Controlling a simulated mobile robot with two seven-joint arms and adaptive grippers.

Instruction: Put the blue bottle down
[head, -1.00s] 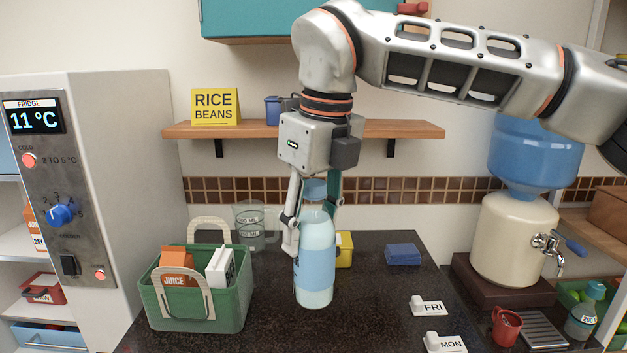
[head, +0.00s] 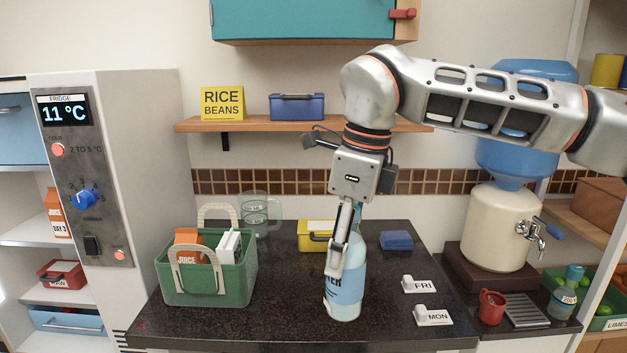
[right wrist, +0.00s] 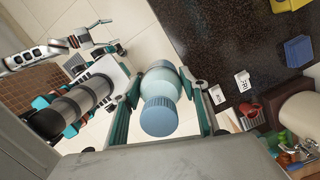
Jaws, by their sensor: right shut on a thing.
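The blue bottle (head: 347,291) is upright, pale with a blue label, and stands out against the dark counter (head: 280,318) in the head view. My right gripper (head: 338,268) is shut on its sides and hides part of the label. The right wrist view shows its blue cap (right wrist: 158,116) between the two fingers. Light floor tiles show around it there, with the counter's edge to the right, so it seems held out in front of the counter. My left gripper (right wrist: 108,36) appears small at the upper left of that view, fingers apart and empty.
A green basket (head: 207,285) with cartons stands left on the counter. A yellow box (head: 315,238) and a blue block (head: 396,240) lie behind. FRI (head: 419,285) and MON (head: 433,317) tags are at right. Bare counter lies between basket and tags.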

